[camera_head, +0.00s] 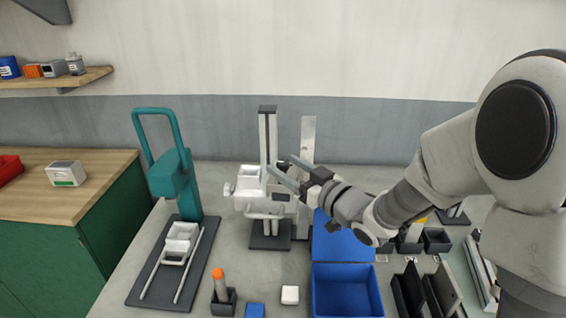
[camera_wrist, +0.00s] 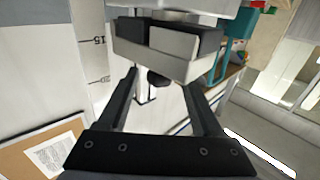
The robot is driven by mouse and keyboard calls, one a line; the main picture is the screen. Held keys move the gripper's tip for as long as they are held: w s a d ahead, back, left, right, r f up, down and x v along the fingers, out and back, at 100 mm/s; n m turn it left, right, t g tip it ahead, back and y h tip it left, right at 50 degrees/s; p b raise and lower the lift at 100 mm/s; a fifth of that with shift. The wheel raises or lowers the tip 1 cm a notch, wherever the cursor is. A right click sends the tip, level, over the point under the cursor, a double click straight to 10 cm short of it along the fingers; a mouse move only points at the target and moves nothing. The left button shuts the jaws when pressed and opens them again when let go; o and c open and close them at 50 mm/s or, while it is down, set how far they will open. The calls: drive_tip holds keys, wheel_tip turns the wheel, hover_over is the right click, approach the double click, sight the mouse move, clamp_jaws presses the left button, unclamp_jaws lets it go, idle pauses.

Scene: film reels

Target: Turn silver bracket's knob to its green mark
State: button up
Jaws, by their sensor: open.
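A silver bracket (camera_wrist: 150,48) with dark blocks in it shows at the top of the wrist view, just beyond my fingertips. A small dark round knob (camera_wrist: 160,78) shows below it, between my fingers in the picture; I cannot tell whether it touches them. My gripper (camera_head: 283,166) is open, its two fingers reaching left to the white column device (camera_head: 268,135) in the head view. It also shows open in the wrist view (camera_wrist: 162,82). The bracket is hard to make out in the head view. I cannot make out a green mark on it.
A teal press (camera_head: 175,175) stands left on a dark base. A blue bin (camera_head: 345,290) lies below my arm. A holder with an orange-topped tool (camera_head: 221,290) and a white block (camera_head: 290,295) are in front. An upright scale plate (camera_head: 308,135) stands close behind my fingers.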

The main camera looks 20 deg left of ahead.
drive_tip(key=shift+x, duration=0.9)
drive_tip(key=shift+c, duration=0.3)
clamp_jaws()
